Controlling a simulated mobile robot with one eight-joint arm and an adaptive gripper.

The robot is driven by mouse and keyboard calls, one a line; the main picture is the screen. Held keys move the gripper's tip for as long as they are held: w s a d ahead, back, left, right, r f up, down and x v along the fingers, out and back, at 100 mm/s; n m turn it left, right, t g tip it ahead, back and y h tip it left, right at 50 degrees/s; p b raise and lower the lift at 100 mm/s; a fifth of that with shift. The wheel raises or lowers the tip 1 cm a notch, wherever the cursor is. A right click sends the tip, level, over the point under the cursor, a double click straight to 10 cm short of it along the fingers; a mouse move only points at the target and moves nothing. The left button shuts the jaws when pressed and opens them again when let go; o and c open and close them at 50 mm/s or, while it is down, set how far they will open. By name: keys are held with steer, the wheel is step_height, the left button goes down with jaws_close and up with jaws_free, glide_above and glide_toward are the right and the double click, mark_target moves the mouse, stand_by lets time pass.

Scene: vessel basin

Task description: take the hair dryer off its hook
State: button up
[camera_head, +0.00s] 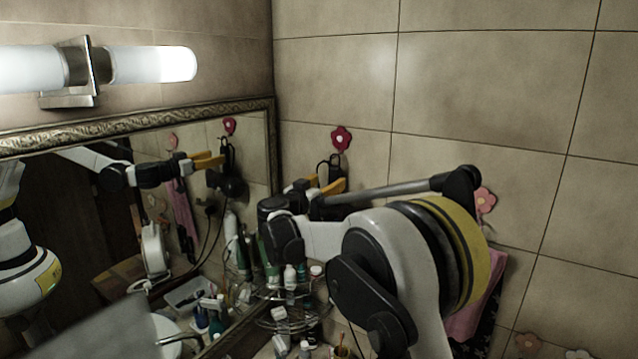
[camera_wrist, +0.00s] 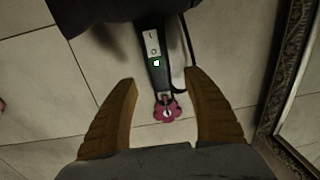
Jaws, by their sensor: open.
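The black hair dryer hangs by a loop at its handle end from a red flower-shaped hook (camera_head: 341,139) on the tiled wall. In the head view only its dark handle (camera_head: 329,168) shows; my arm hides the rest. My gripper (camera_head: 326,185) is at the handle, its yellow fingers apart. In the wrist view the handle (camera_wrist: 157,62), with its switch, lies beyond and between the open fingertips (camera_wrist: 160,78). The hook (camera_wrist: 167,109) also lies between the fingers. No finger clearly touches the handle. The dryer's dark body is cut off at the top.
A framed mirror (camera_head: 266,104) stands close on the left and reflects my arm and the dryer. Below is a wire corner shelf (camera_head: 290,322) with several bottles. A pink flower hook (camera_head: 486,200) with a pink towel (camera_head: 470,318) is at right. The upper wall is bare.

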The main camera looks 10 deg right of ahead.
mark_target(333, 173)
steer(key=p+x, duration=0.1)
steer(key=x, duration=0.3)
steer(key=shift+w+d, duration=0.3)
steer(key=shift+s, duration=0.1)
jaws_close()
steer(key=shift+r, duration=0.1)
steer(key=shift+r, duration=0.1)
steer(key=shift+r, duration=0.65)
steer(key=shift+a, duration=0.1)
